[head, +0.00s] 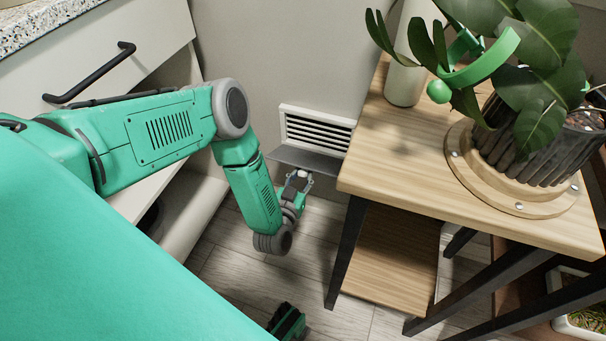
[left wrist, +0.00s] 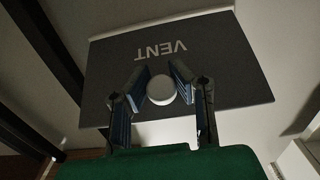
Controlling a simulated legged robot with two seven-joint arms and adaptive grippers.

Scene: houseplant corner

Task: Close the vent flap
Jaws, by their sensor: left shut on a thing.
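The vent (head: 318,130) is a white-framed louvre low on the wall in the head view. Its grey flap (head: 322,162) stands out from below the louvres, swung open, with the slats exposed. In the left wrist view the flap (left wrist: 226,78) fills the middle and bears the word VENT, upside down. A round white knob (left wrist: 161,91) on the flap sits between the fingers of my left gripper (left wrist: 161,82), which is shut on it. In the head view my left gripper (head: 299,181) is at the flap's outer edge.
A wooden plant stand (head: 395,160) with black legs stands close right of the flap, bearing a potted plant (head: 535,145) and a white vessel (head: 404,83). A white drawer (head: 130,60) with a black handle juts out at the left. Bare floor (head: 240,265) lies below the gripper.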

